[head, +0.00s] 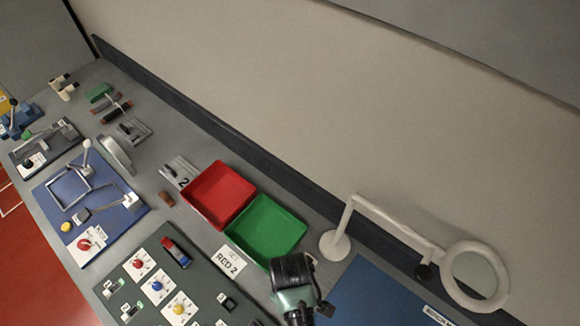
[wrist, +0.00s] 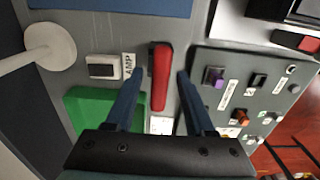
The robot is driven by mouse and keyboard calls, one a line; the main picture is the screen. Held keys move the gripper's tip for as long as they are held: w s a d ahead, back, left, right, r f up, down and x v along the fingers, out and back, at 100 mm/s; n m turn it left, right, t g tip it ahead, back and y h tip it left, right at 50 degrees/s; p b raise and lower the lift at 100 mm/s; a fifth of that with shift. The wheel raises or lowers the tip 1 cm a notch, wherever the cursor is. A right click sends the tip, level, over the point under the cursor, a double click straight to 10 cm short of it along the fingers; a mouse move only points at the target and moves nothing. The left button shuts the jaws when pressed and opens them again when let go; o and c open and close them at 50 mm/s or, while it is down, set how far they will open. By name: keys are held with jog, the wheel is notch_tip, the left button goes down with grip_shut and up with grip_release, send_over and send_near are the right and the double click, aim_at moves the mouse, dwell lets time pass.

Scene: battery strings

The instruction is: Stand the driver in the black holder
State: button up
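A long red piece (wrist: 161,78), which looks like the driver's handle, is on the grey bench beside the dark panel in the wrist view. My gripper (wrist: 160,84) is open, with one finger on each side of it and visible gaps between. In the head view my gripper (head: 294,290) is over the bench near the green bin and hides this red piece. I cannot tell for sure which thing is the black holder. A small black square block (wrist: 258,80) on the panel may be it; a black block also shows in the head view (head: 228,300).
A white lamp (head: 334,244) stands to the right. A blue mat (head: 370,295) is bare. The panel (head: 130,274) carries several knobs.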

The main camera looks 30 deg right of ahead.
jog(key=shift+r, duration=0.1)
notch_tip(320, 180, up, 12)
jog(key=b, duration=0.1)
dwell(0.4)
jog(key=shift+r, duration=0.1)
